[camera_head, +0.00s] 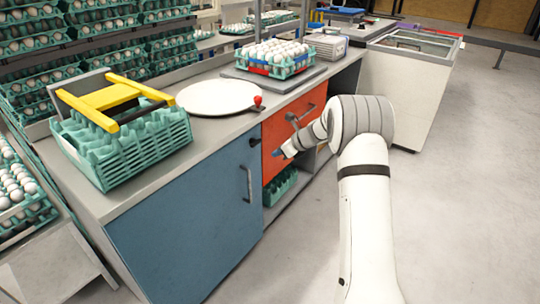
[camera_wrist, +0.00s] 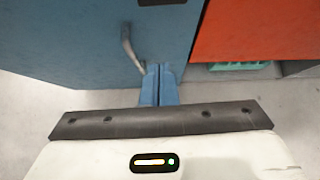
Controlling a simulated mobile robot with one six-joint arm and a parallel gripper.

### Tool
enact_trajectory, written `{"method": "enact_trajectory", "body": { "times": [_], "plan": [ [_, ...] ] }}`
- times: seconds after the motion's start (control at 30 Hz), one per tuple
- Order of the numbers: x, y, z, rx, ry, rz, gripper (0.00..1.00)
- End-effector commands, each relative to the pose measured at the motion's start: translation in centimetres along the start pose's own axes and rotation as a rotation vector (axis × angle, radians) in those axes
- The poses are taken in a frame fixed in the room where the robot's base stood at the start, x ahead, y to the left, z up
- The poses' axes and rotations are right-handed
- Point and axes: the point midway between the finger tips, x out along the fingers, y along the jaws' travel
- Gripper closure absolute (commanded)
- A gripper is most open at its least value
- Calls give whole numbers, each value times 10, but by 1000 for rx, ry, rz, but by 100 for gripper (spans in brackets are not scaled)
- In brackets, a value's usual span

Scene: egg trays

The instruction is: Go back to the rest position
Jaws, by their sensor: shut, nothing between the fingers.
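My gripper (camera_head: 283,153) is in front of the counter, near the orange drawer front (camera_head: 292,131), at the end of my white arm. In the wrist view my gripper (camera_wrist: 159,69) shows two blue fingers side by side, closed together, with nothing held. Behind the fingers in that view are the blue cabinet door (camera_wrist: 90,40) and its metal handle (camera_wrist: 131,46). The fingertips overlap the lower end of the handle in the picture; I cannot tell whether they touch it.
The counter holds an empty stack of green trays (camera_head: 130,150) with a yellow-handled tool (camera_head: 105,97), a white round plate (camera_head: 217,97) and a green egg tray (camera_head: 274,69). A white chest (camera_head: 408,93) stands at the right. The floor (camera_head: 460,200) at the right is clear.

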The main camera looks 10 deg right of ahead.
Motion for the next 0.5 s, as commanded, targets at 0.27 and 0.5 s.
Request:
{"method": "enact_trajectory", "body": {
  "times": [0.27, 0.5],
  "plan": [
    [-40, -3, 31, 140, -54, -88, 100],
    [-155, -8, 105, 811, -307, -400, 100]
  ]
}}
